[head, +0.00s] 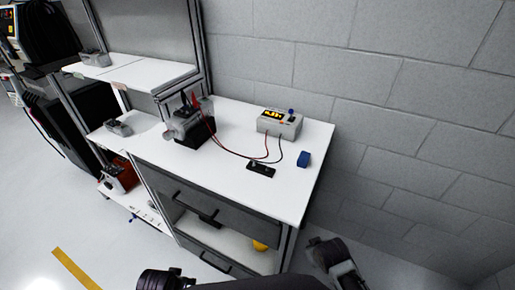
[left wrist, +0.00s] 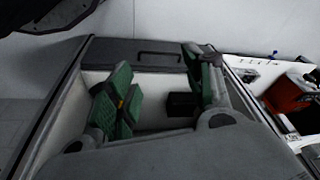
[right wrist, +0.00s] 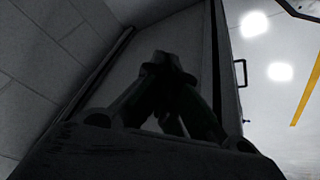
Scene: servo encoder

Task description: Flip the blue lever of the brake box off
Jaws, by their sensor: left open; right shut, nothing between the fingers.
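In the left wrist view, my left gripper (left wrist: 158,78) is open and empty, with green finger pads, in front of the bench's drawer and lower shelf. In the right wrist view, my right gripper (right wrist: 172,62) is shut and empty, low beside the bench. Neither gripper is near the lever.
A dark motor-like device (head: 190,122) stands on the bench left. A grey block wall (head: 400,90) is behind. The front bench top is mostly clear.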

